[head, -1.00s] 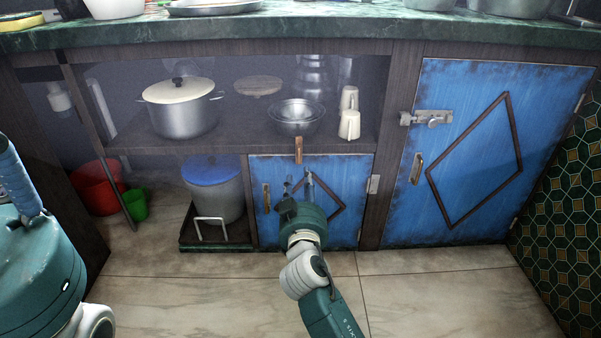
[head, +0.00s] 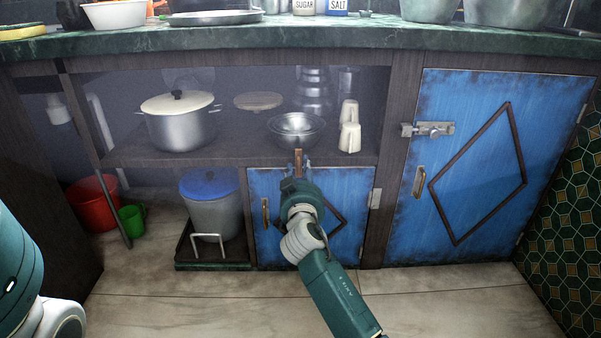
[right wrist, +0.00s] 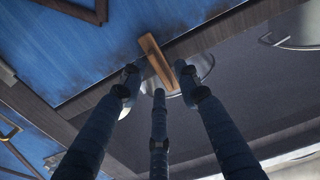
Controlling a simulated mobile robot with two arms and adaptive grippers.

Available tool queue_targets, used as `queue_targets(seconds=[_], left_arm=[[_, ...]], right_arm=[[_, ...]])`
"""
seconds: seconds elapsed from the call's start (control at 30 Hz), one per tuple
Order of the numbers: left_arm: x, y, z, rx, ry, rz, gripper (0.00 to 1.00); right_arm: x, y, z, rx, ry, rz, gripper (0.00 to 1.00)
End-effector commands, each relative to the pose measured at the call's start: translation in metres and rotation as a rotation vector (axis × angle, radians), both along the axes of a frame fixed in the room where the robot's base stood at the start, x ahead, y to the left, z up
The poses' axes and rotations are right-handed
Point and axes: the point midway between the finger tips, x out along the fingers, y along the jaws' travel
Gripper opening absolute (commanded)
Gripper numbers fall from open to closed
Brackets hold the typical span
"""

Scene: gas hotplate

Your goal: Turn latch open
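The wooden turn latch (head: 298,158) is a small brown bar standing upright across the shelf edge and the top of the small blue door (head: 345,187). The door is closed. My right gripper (head: 297,171) is at the door's top edge, just below and in front of the latch, hiding its lower part. In the right wrist view the latch (right wrist: 155,58) shows between the spread fingertips of the right gripper (right wrist: 158,76). The fingers are apart; whether any touches the latch I cannot tell. My left gripper is out of view.
A larger blue door (head: 480,165) with a metal slide bolt (head: 434,129) is at the right. A steel bowl (head: 296,129) sits on the shelf right above the latch. A pot (head: 180,125) and a blue-lidded bin (head: 212,205) are at the left.

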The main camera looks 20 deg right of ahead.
Motion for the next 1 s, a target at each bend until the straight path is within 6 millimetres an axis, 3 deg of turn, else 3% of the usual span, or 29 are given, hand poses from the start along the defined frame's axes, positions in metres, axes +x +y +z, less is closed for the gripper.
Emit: queue_targets(seconds=[0.1, 0.23, 0.27, 0.67, 1.0], left_arm=[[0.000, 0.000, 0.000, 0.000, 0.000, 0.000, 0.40], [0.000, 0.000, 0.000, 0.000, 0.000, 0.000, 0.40], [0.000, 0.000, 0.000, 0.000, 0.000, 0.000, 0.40], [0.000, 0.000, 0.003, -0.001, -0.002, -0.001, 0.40], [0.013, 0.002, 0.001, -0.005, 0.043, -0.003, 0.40]], right_arm=[[0.000, 0.000, 0.000, 0.000, 0.000, 0.000, 0.28], [0.000, 0.000, 0.000, 0.000, 0.000, 0.000, 0.02], [0.000, 0.000, 0.000, 0.000, 0.000, 0.000, 0.00], [0.000, 0.000, 0.001, -0.037, 0.011, -0.001, 0.00], [0.000, 0.002, 0.003, -0.251, 0.073, 0.000, 0.00]])
